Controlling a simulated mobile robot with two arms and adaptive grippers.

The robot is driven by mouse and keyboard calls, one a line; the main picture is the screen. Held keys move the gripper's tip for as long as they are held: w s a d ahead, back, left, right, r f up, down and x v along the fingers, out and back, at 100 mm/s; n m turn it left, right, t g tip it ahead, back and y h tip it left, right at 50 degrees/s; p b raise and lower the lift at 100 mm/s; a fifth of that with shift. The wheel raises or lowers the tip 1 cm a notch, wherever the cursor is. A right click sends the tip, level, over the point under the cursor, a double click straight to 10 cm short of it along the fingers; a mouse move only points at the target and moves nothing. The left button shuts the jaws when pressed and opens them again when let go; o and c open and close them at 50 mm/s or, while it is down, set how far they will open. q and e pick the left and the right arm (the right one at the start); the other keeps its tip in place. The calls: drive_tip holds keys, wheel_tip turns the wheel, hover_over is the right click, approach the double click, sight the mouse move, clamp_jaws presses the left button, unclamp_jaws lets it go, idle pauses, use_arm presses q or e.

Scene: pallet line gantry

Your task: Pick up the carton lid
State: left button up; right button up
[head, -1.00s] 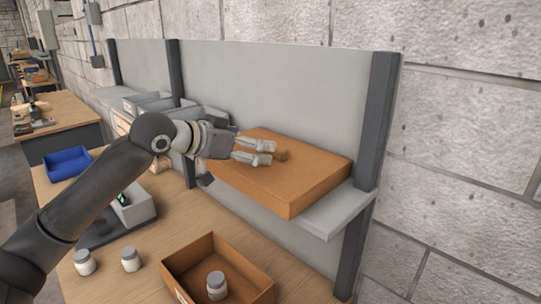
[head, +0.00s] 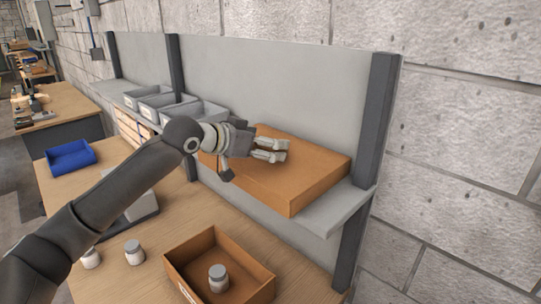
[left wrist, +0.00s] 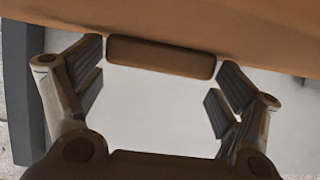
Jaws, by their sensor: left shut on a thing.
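The carton lid (head: 312,182) is a flat brown box shape lying on the grey shelf (head: 340,212) in the head view. In the left wrist view, its brown surface (left wrist: 200,18) fills the top, with a small brown handle (left wrist: 160,57) standing out from it. My left gripper (head: 286,150) is over the lid in the head view, where its fingers hide the handle. In the left wrist view, its fingers (left wrist: 160,85) are shut on the handle, one at each end. The lid rests on the shelf. My right gripper is not in view.
More jars (head: 134,252) and a blue tray (head: 71,157) are on the left. Grey bins (head: 200,112) stand behind my arm. A dark post (head: 380,120) is right of the lid.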

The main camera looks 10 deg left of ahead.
use_arm(q)
drive_tip(key=shift+r+b, duration=0.35)
drive_tip(key=shift+r, duration=0.15)
wheel_tip(320, 180, up, 2)
drive_tip(key=shift+r+b, duration=0.15)
drive_tip(key=shift+b, duration=0.5)
drive_tip(key=r+b+v, duration=0.1)
drive_tip(key=b+v, duration=0.1)
drive_tip(key=v, duration=0.6)
drive_tip(key=w+r+b+v, duration=0.1)
drive_tip(key=r+b+v, duration=0.1)
drive_tip(key=v, duration=0.6)
drive_tip(key=shift+r, duration=0.25)
drive_tip(key=shift+a+f, duration=0.1)
drive_tip(key=shift+a, duration=0.05)
